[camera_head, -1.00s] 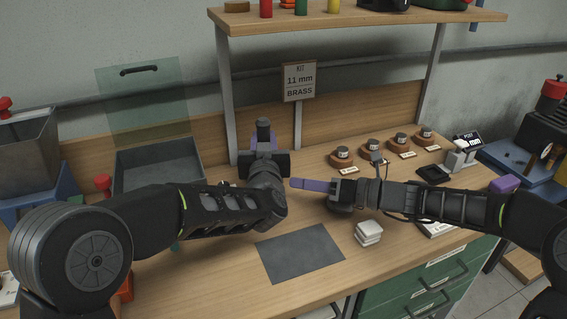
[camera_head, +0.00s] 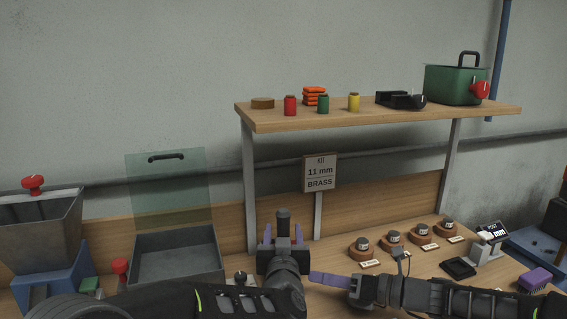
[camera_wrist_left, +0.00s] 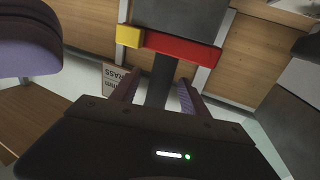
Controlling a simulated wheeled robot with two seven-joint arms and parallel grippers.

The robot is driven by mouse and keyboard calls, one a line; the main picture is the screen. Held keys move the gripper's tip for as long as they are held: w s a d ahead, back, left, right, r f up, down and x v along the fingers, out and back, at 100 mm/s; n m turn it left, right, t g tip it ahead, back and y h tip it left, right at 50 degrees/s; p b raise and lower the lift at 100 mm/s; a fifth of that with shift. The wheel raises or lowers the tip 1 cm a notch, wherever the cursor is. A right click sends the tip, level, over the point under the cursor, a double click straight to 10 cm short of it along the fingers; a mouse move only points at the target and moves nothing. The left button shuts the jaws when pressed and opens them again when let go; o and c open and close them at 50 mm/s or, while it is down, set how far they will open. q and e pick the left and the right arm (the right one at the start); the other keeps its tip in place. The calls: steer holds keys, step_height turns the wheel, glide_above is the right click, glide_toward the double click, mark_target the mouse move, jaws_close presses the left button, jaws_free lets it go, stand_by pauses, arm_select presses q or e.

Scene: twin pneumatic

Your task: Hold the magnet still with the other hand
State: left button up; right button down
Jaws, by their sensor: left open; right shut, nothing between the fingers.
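My left gripper (camera_head: 283,236) points up in front of the shelf, its two purple fingers apart. A dark upright bar (camera_head: 283,218) stands between them; in the left wrist view it leads to a dark grey block with a red strip (camera_wrist_left: 182,47) and a yellow end (camera_wrist_left: 129,36). This is possibly the magnet; I cannot tell for certain. The open fingers are on either side of the bar, and contact is not clear. My right gripper (camera_head: 322,279) is shut and empty, pointing left, just right of and below my left gripper. Its purple finger (camera_wrist_left: 27,45) also shows in the left wrist view.
A shelf (camera_head: 390,112) with several coloured jars and a green box (camera_head: 455,85) stands behind the bench. A sign (camera_head: 320,173) reads 11 mm brass. A grey tray (camera_head: 178,262) and a hopper (camera_head: 40,225) are at left. Several round wooden holders (camera_head: 362,247) stand at right.

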arm_select(q)
steer(key=s, duration=1.1)
